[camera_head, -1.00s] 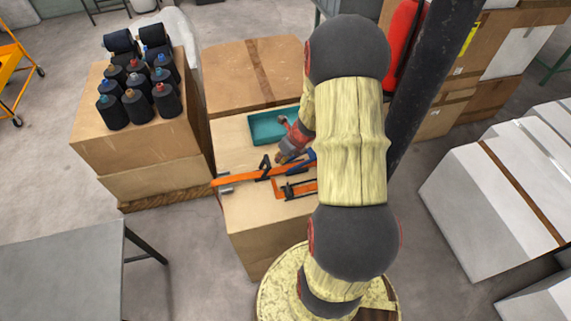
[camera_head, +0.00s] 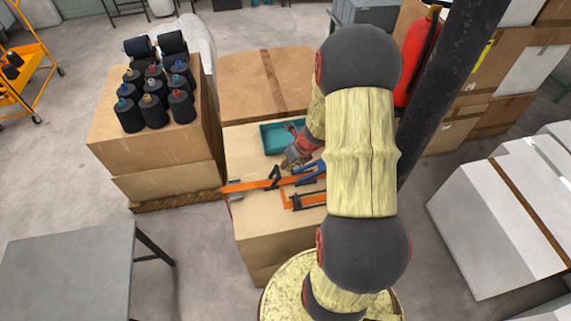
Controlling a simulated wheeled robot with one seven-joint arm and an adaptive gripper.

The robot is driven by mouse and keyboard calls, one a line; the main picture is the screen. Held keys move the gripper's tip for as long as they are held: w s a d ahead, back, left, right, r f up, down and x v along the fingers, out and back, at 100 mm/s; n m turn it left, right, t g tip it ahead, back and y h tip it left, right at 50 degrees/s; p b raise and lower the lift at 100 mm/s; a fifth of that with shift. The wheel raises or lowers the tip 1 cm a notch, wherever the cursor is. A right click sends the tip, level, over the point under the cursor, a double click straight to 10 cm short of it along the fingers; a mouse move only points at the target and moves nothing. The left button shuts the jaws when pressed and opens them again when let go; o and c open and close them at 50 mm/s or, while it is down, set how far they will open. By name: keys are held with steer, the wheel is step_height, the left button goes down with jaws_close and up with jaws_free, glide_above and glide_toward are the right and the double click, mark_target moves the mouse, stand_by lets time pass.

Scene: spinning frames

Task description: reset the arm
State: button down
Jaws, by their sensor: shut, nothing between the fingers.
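My arm, with pale yellow wood-like links and dark grey joints, rises from the bottom and bends over at the top. It covers the right part of the box in front of me. My gripper (camera_head: 288,162), reddish and grey, shows left of the arm, low over the box top near the front edge of a teal tray (camera_head: 264,143). The gripper is shut and I see nothing held in it. Its far side is partly hidden by the arm.
An orange clamp (camera_head: 250,185) and a blue-handled tool (camera_head: 309,174) lie just in front of the gripper. Dark bottles (camera_head: 153,113) stand on a carton at left. A grey table (camera_head: 65,270) is front left. A black post (camera_head: 460,75) and white boxes (camera_head: 495,215) are at right.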

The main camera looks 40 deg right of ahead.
steer(key=a+r+n+y+b, duration=0.1)
steer(key=a+r+n+b, duration=0.1)
steer(key=a+r+n, duration=1.8)
steer(key=s+a+r+n, duration=0.2)
steer(key=s+r+n, duration=0.1)
steer(key=s+n, duration=0.2)
steer(key=s+a+r+n+h+b, duration=0.1)
steer(key=s+a+r+n, duration=0.1)
steer(key=s+n, duration=0.3)
steer(key=s+a+r+n+t+h, duration=0.1)
steer(key=s+a+r+n, duration=0.1)
steer(key=s+r+n, duration=0.3)
steer(key=shift+a+n, duration=0.4)
steer(key=shift+n, duration=0.8)
steer(key=shift+w+r, duration=0.1)
